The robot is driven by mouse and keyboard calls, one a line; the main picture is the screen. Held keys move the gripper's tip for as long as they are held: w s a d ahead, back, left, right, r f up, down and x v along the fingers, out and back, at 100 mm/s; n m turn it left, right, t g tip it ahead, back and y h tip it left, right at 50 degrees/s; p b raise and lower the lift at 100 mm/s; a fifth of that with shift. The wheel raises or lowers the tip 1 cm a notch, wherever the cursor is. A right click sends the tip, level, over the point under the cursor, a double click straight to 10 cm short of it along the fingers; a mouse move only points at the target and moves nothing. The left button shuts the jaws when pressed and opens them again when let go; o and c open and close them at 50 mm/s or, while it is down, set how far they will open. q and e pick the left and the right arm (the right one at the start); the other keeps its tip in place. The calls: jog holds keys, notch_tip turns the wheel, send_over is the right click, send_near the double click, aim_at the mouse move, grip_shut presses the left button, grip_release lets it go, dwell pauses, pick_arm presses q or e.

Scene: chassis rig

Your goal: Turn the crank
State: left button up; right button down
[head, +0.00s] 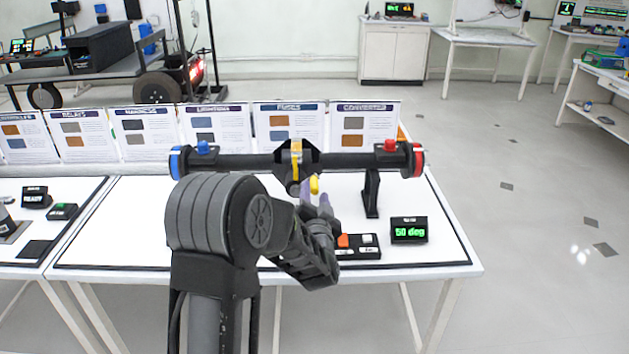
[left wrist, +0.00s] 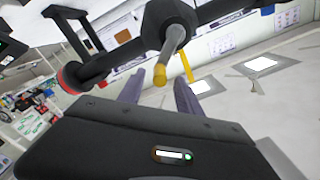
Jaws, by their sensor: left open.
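The crank is a dark horizontal bar (head: 240,163) with a blue end (head: 177,163) at left and a red end (head: 418,160) at right. Its hub (head: 294,172) carries a yellow pointer (head: 296,150) and a short grey handle with a yellow tip (head: 314,185). My left gripper (head: 315,200) is open just below and beside the tip. In the left wrist view the yellow tip (left wrist: 160,75) appears between the two purplish fingers (left wrist: 158,98), near their ends; I cannot tell whether they touch it. My right gripper is not in view.
A small display (head: 409,230) reads 50 deg on the white table. A control box (head: 358,247) with an orange and a white button sits beside it. A black post (head: 371,194) stands under the bar's right side. Information cards (head: 290,126) line the table's back edge.

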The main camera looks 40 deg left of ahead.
aim_at(315, 177)
pick_arm(q)
jog(key=p+x, duration=0.1)
jog(key=x, duration=0.6)
jog(key=shift+c, duration=0.2)
grip_shut()
jog(key=shift+d+f, duration=0.1)
dwell(1.0)
